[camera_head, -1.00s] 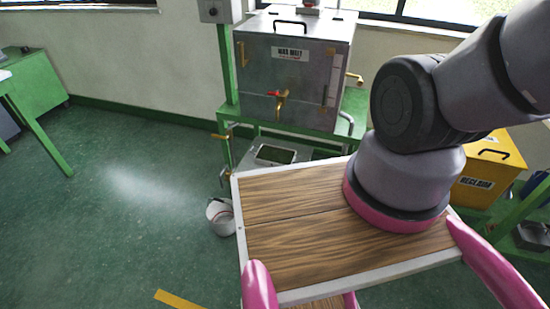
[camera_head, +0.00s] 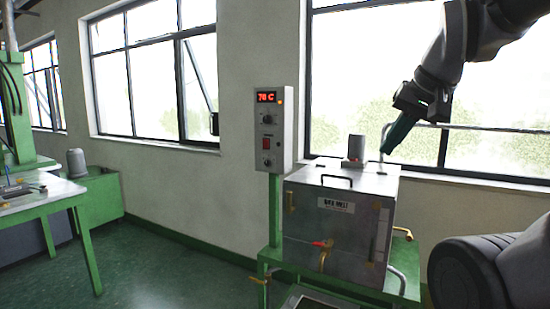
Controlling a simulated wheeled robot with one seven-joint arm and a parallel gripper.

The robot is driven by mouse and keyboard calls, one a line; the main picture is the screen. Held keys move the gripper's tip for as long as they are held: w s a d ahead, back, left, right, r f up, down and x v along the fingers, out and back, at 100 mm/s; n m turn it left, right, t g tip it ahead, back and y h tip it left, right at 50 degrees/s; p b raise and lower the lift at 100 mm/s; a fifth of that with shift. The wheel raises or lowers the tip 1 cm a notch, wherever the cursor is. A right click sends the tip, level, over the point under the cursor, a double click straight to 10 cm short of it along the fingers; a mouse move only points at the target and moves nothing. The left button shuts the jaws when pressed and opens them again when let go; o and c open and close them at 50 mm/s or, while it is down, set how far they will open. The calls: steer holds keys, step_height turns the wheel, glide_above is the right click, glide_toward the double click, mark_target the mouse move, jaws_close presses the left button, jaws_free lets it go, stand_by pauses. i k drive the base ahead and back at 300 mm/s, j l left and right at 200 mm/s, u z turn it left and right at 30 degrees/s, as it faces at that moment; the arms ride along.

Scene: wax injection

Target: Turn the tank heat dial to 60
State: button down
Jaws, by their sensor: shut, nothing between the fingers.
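A grey control box (camera_head: 272,130) stands on a green post left of the wax tank. Its red display (camera_head: 266,97) seems to read 70 C; the last digit is blurred. An upper dial (camera_head: 267,119) sits below the display, and a lower dial (camera_head: 266,162) sits below a red switch (camera_head: 266,143). Labels are too small to read, so I cannot tell which is the tank heat dial or where either points. My gripper (camera_head: 386,151) is shut and empty, tilted down above the right of the tank, apart from the box and to its right.
A thin pipe rises behind my gripper. Windows back the scene. Green benches (camera_head: 100,205) stand left; floor between is clear.

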mark_target(267, 119)
steer(key=i+j+u, duration=0.5)
steer(key=i, duration=0.3)
